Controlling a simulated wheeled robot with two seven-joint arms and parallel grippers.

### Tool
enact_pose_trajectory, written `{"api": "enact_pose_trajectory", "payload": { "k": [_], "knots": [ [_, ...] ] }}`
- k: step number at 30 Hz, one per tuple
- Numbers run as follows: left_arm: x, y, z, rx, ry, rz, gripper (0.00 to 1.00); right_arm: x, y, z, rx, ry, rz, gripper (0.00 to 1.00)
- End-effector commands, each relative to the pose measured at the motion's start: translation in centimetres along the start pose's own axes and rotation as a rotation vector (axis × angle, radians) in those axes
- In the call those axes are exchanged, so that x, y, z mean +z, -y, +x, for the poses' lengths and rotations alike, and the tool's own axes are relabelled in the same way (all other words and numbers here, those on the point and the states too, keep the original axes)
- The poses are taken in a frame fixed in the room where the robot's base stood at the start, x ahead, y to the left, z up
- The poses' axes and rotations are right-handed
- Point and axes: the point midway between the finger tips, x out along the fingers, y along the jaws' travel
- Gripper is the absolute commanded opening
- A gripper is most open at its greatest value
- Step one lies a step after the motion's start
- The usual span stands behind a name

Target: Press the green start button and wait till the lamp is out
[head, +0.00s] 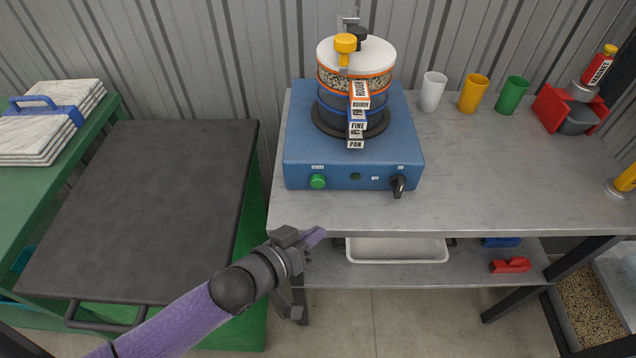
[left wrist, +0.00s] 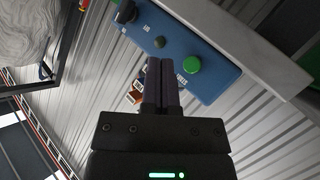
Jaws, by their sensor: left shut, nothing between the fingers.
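The green start button (head: 318,181) sits at the left of the blue shaker's front panel, under a START label. A small round lamp (head: 355,177) to its right is dark, with no glow that I can see. A black switch knob (head: 398,186) is at the panel's right. My left gripper (head: 314,237) is shut and empty, in front of the bench edge, below the button in the picture and apart from it. In the left wrist view the shut fingers (left wrist: 161,75) point toward the panel, with the green button (left wrist: 191,64) just to their right. My right gripper is out of view.
A sieve stack (head: 345,95) stands on the blue shaker (head: 300,140). White, yellow and green cups (head: 513,95) and a red box (head: 570,108) are on the grey bench (head: 480,180). A white tray (head: 396,250) lies on the shelf below.

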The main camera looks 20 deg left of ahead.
Motion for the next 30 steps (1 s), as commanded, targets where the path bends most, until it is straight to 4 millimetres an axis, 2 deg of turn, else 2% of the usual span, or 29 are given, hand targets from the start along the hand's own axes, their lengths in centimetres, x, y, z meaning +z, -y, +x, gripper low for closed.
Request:
{"api": "enact_pose_trajectory", "payload": {
  "k": [11,18,30],
  "knots": [
    [-2.4,3.1,3.9,-0.003,0.000,0.004,0.00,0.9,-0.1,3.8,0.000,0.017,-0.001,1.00],
    [-3.8,4.0,5.4,-0.001,0.000,0.002,0.00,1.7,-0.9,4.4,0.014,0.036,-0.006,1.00],
    [-4.1,4.2,5.6,-0.001,0.000,0.001,0.00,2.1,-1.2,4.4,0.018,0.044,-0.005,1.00]
  ]
}}
